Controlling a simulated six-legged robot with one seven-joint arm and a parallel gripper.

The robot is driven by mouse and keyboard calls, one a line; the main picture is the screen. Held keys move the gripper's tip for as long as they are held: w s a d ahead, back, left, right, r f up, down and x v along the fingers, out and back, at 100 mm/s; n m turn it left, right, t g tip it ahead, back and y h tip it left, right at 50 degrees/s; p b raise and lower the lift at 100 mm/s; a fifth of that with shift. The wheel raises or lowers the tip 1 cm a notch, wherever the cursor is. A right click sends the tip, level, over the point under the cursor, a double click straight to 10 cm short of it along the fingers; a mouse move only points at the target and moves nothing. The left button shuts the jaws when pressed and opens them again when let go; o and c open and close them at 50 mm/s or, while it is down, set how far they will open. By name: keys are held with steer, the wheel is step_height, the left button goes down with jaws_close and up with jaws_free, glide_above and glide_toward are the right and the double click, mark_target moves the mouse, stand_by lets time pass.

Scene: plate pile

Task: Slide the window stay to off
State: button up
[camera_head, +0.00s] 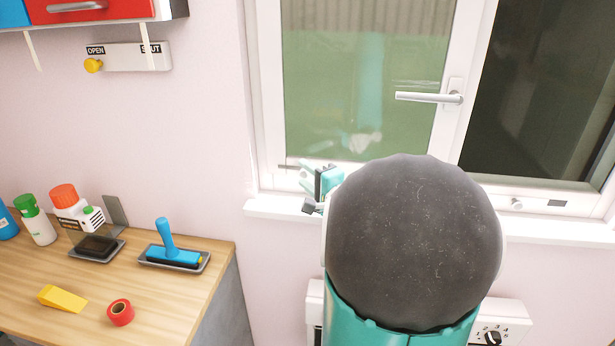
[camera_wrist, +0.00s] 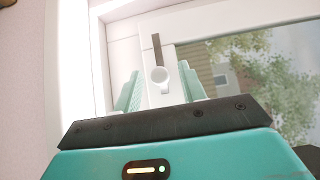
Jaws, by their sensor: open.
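My gripper (camera_wrist: 160,90) is open at the lower left corner of the window. In the wrist view its two teal fingers stand on either side of a round white knob (camera_wrist: 160,78) on a light strip, with a gap to each side. A short grey bar (camera_wrist: 156,45) lies in line beyond the knob; I take these as the window stay, but no label is legible there. In the head view my gripper (camera_head: 320,182) is at the lower frame, and a thin grey bar (camera_head: 289,167) shows just left of it. My dark round arm joint hides part of the lower frame.
The window handle (camera_head: 430,97) is on the sash. Another white knob (camera_head: 516,203) sits near a dark plate (camera_head: 554,203) on the lower right frame. A wall slider (camera_head: 125,57) marked OPEN and SHUT has its yellow knob at OPEN. A cluttered bench (camera_head: 180,292) stands left.

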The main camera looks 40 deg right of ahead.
jaws_close()
steer(key=shift+s+d, duration=0.7)
steer(key=shift+s, duration=0.2)
steer(key=shift+s+d, duration=0.7)
steer(key=shift+s, duration=0.15)
jaws_free()
steer(key=shift+s, duration=0.15)
steer(key=s+a, duration=0.2)
steer(key=s, duration=1.1)
steer(key=shift+s, duration=0.2)
